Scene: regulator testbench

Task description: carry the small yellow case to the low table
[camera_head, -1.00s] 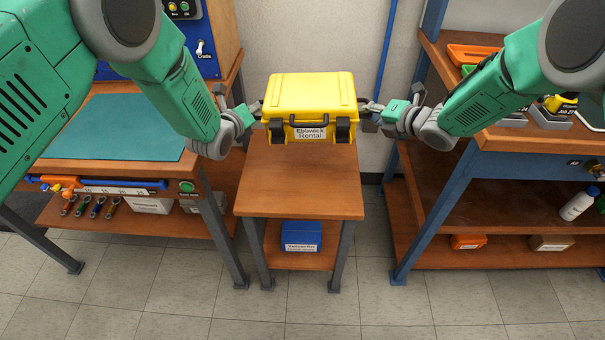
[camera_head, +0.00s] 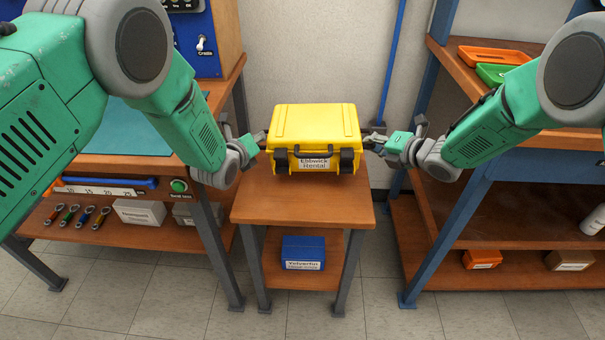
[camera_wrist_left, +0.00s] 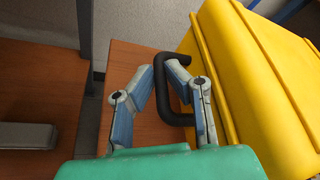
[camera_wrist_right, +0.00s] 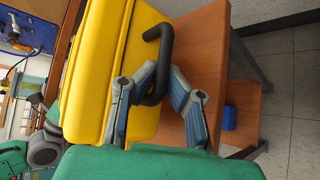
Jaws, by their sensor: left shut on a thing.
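The small yellow case (camera_head: 315,128), labelled "Ebbwick Rental", is level between my two grippers. It is over the back part of the low wooden table (camera_head: 303,205); I cannot tell whether its base touches the top. My left gripper (camera_head: 256,143) is shut on the black handle (camera_wrist_left: 174,118) at the case's left end. My right gripper (camera_head: 378,142) has its fingers closed around the black handle (camera_wrist_right: 158,90) at the right end. The case hides the table's rear edge in the head view.
A blue box (camera_head: 303,253) sits on the table's lower shelf. A workbench with a green mat (camera_head: 138,138) stands close at left. A blue-framed bench (camera_head: 450,225) with orange and green trays stands at right. The table's front half is bare.

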